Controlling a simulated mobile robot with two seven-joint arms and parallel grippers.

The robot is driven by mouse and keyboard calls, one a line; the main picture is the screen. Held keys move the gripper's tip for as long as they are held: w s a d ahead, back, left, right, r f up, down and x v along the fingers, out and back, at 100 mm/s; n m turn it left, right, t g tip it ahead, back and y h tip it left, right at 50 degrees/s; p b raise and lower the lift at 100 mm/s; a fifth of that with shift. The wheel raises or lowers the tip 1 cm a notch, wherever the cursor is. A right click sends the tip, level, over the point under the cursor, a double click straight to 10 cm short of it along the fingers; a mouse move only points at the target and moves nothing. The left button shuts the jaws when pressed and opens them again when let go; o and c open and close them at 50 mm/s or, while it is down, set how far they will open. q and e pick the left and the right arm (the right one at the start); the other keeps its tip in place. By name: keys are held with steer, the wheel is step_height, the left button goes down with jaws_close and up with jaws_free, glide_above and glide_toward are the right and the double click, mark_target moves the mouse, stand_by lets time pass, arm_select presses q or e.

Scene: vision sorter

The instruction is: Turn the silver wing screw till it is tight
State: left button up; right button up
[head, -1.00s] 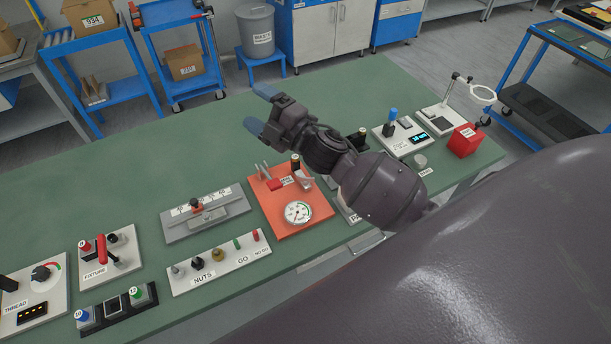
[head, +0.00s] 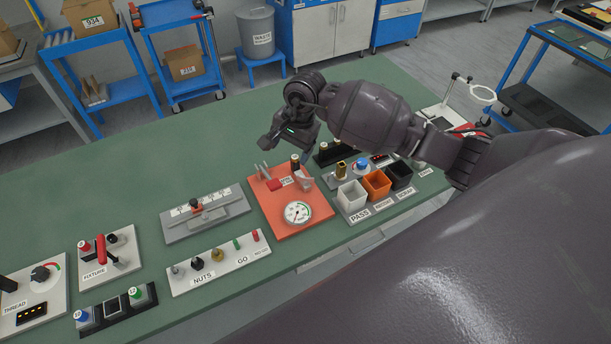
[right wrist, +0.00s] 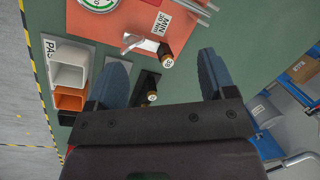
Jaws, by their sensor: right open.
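A silver wing-shaped piece, which looks like the wing screw (head: 304,181), stands on the right side of the orange plate (head: 264,206), by a dark post with a pale cap (head: 295,160). The right wrist view shows the silver piece (right wrist: 146,43) beyond my fingers, close to the capped post (right wrist: 167,61). My right gripper (head: 287,148) hangs above the table just behind the orange plate. In the right wrist view my right gripper (right wrist: 162,68) has its blue fingers wide apart with nothing between them. My left gripper is not in view.
The orange plate also carries a round gauge (head: 297,212), a red block (head: 274,185) and two silver posts. White, orange and black bins (head: 351,196) stand to its right. A grey slide fixture (head: 206,214) and the nuts rack (head: 218,262) lie left.

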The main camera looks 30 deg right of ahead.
mark_target(306, 177)
steer(key=d+f+n, duration=0.1)
steer(key=f, duration=0.2)
steer(key=s+d+f+n+h, duration=0.1)
steer(key=f, duration=0.3)
steer(key=d+f+n+g+h, duration=0.1)
steer(key=f, duration=0.3)
steer(key=shift+s+f+p, duration=0.15)
steer(key=shift+s+p, duration=0.25)
steer(key=c, duration=0.9)
steer(key=shift+c, duration=0.2)
steer(key=shift+d, duration=0.1)
